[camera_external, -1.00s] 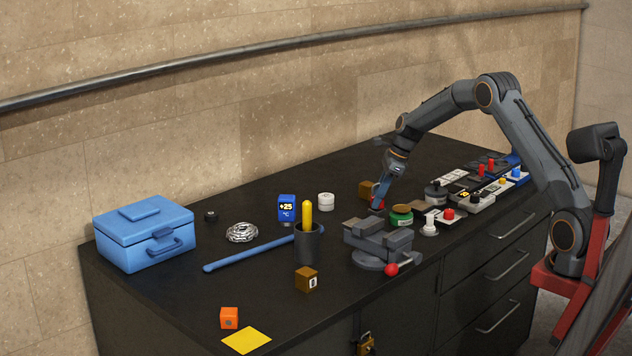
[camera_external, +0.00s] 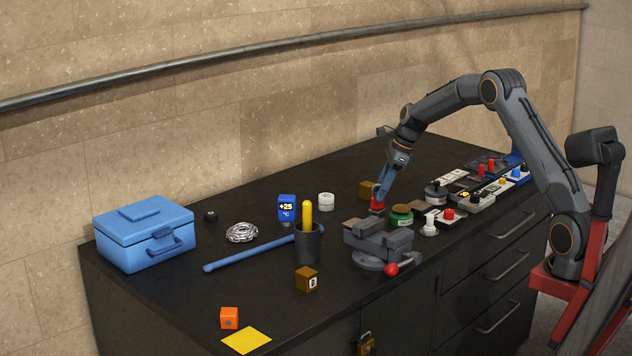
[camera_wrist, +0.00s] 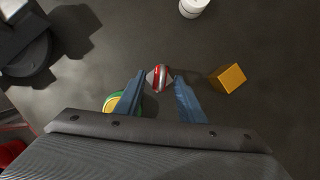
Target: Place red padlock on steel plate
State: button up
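The red padlock (camera_external: 376,204) is at the fingertips of my gripper (camera_external: 383,194), between the vise and a brown block. In the wrist view the padlock (camera_wrist: 160,77) shows as a narrow red and whitish shape just beyond and between the blue fingertips of my gripper (camera_wrist: 161,82). The fingers are spread, with a slim gap seeming to show on each side. Pale grey shows on both sides of the red; I cannot tell whether it is the steel plate or part of the padlock. The plate is not clearly seen elsewhere.
A grey vise (camera_external: 380,240) stands in front, and a green tin (camera_external: 401,216) is close on the right. A brown block (camera_external: 366,190) is behind. A white cylinder (camera_external: 326,202) stands farther left. Control boxes (camera_external: 470,190) line the right side.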

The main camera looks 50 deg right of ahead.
jog(key=b+v, duration=0.2)
jog(key=v, duration=0.7)
jog(key=s+a+f+n+h, duration=0.1)
jog(key=s+a+f+n, duration=0.2)
jog(key=s+a+n, duration=0.2)
jog(key=s+a+f+n+g, duration=0.1)
jog(key=s+a+f+n, duration=0.2)
jog(key=s, duration=0.9)
jog(key=s+a+f+n+g+h, duration=0.1)
jog(key=s+a+f+n, duration=0.3)
jog(key=s+a+n, duration=0.3)
jog(key=shift+s+n+h, duration=0.15)
jog(key=shift+s+n, duration=0.3)
jog(key=shift+n, duration=0.6)
jog(key=shift+s+n+h, duration=0.15)
jog(key=shift+s+n, duration=0.3)
jog(key=shift+n, duration=0.6)
jog(key=s+a+f+n, duration=0.2)
jog(key=s+n, duration=0.6)
jog(key=s, duration=0.4)
jog(key=shift+s+a+f+g+h, duration=0.2)
jog(key=shift+f+g+h, duration=0.1)
jog(key=shift+f, duration=0.5)
jog(key=shift+f, duration=0.1)
